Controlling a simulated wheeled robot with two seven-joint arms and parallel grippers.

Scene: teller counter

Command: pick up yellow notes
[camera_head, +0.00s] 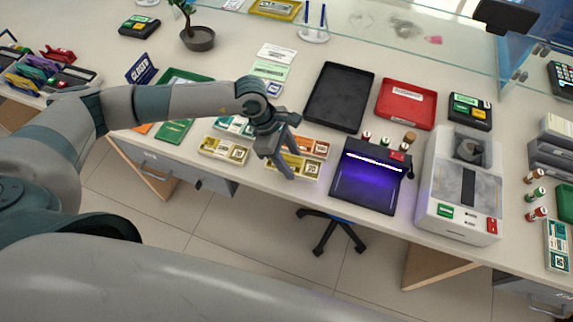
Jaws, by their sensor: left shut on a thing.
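My left gripper (285,172) reaches down over the near edge of the counter. It is shut on a bundle of yellow notes (306,169), which shows mostly to the right of the fingers. The gripper hides part of this bundle, and I cannot tell whether it is lifted off the counter. A second yellow bundle (223,150) lies to the left, apart from the gripper. My right gripper is not in view.
Orange notes (312,147) lie just behind the held bundle, and teal notes (233,126) lie behind the left one. A purple-lit device (364,187) stands close on the right. A black tray (340,96) and red tray (406,104) are behind. A glass screen crosses the back.

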